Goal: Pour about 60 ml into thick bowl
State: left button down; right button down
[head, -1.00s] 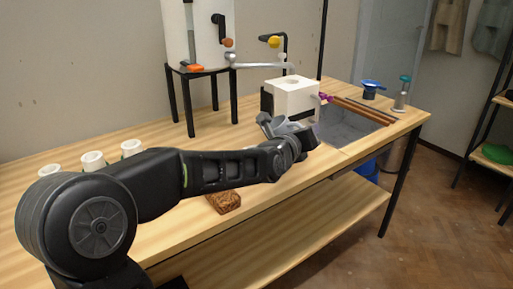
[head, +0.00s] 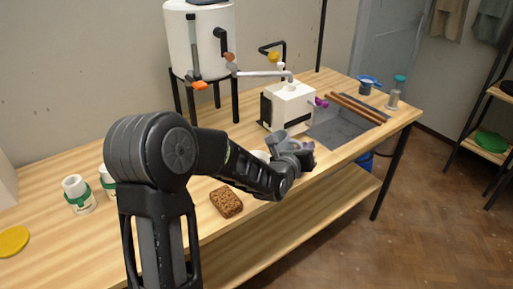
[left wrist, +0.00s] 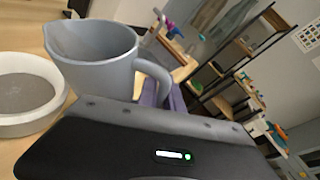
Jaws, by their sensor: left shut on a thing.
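My left gripper (head: 300,158) is shut on a grey jug (head: 279,144), held above the front of the table. In the left wrist view the jug (left wrist: 95,60) has its handle toward the gripper and its spout to the left; its inside is mostly hidden. A thick-rimmed white bowl with a grey inside (left wrist: 28,118) is just left of the jug, apart from it in that picture. In the head view only a small part of the bowl (head: 260,155) shows behind my arm. No stream of liquid is visible. My right gripper is not in view.
A brown sponge-like block (head: 226,202) lies near the front edge. White green-banded jars (head: 78,196) and a yellow disc (head: 13,241) are at left.

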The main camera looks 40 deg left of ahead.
pick_arm(q)
jog(key=shift+w+d+f+m+g+y+p, duration=0.15)
jog(key=shift+f+m+p, duration=0.3)
jog(key=shift+p, duration=0.6)
jog(key=shift+w+d+f+m+g+y+p, duration=0.1)
jog(key=shift+w+d+f+m+g+p, duration=0.15)
jog(key=shift+f+p, duration=0.65)
jog(key=shift+w+d+f+m+g+y+p, duration=0.15)
jog(key=shift+d+f+m+p, duration=0.15)
jog(key=shift+p, duration=0.9)
jog(key=shift+w+d+f+m+g+p, duration=0.15)
jog(key=shift+f+m+p, duration=0.1)
jog(key=shift+f+p, duration=0.25)
jog(key=shift+w+d+f+m+g+p, duration=0.15)
jog(key=shift+f+m+p, duration=0.15)
jog(key=shift+p, duration=0.25)
jog(key=shift+w+f+m+y+p, duration=0.15)
jog(key=shift+f+m+y+p, duration=0.25)
jog(key=shift+f, duration=0.25)
